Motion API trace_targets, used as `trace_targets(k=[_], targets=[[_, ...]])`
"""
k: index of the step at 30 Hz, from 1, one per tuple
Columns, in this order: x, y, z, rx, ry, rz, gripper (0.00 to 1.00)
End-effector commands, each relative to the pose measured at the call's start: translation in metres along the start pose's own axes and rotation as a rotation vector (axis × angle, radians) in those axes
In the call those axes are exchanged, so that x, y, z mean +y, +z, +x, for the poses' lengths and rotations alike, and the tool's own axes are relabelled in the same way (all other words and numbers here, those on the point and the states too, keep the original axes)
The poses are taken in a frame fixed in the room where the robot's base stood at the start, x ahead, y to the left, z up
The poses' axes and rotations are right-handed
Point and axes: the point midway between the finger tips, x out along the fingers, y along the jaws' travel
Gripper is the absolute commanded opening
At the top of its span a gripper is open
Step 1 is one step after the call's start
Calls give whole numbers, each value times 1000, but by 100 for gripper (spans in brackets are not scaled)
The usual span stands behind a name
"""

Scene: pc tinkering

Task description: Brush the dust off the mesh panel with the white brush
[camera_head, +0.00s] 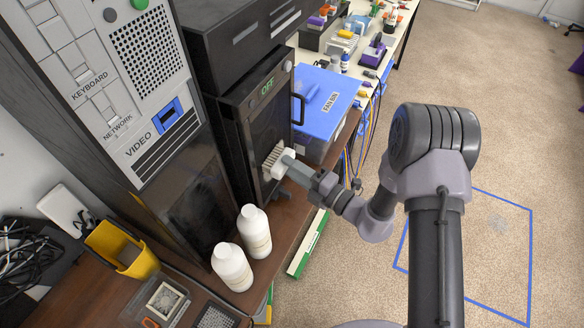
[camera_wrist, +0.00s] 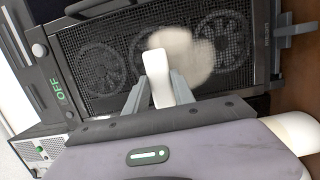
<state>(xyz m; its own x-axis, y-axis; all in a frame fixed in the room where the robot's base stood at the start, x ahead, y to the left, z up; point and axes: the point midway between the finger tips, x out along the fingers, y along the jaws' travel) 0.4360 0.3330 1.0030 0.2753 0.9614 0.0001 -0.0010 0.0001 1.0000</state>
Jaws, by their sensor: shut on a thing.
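The mesh panel (camera_head: 258,122) is the dark front of the computer case marked OFF, seen at a steep angle in the head view. In the wrist view the mesh panel (camera_wrist: 108,48) fills the upper part, with round fans behind it. A pale beige dust patch (camera_wrist: 190,52) lies on its middle. My gripper (camera_head: 296,170) is shut on the white brush (camera_head: 276,160), whose bristles are at the panel. In the wrist view my gripper (camera_wrist: 160,95) has a finger on each side of the white brush (camera_wrist: 157,76). I cannot tell whether the bristles touch the mesh.
Two white bottles (camera_head: 243,250) stand on the desk below the panel. A blue-lidded fan bin (camera_head: 330,98) stands just behind the case. A taller tower (camera_head: 150,85) stands at left, with a yellow bin (camera_head: 125,250) near it. Open floor lies at right.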

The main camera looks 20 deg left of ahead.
Motion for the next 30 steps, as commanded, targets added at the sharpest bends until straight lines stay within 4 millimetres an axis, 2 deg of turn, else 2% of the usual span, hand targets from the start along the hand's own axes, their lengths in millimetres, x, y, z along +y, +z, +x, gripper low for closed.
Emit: trace_targets(k=[4, 14, 30], targets=[[12, 0, 0, 0, 0, 0, 0], [11, 0, 0, 1, 0, 0, 0], [-25, 0, 0, 1, -1, 1, 0]])
